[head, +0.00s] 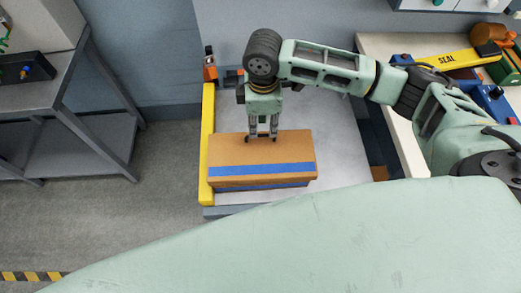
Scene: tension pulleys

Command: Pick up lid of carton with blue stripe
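A brown carton (235,150) with a blue stripe (240,170) across its lid sits on a grey table. The lid is on the carton, and more blue shows on the front side below the lid's edge. My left gripper is not in view.
A yellow rail (207,145) runs along the table's left edge, close to the carton. The grey tabletop (345,150) is clear to the right. A bench at right holds a yellow "SEAL" bar (445,60) and blue parts. A metal shelf (75,150) stands at left.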

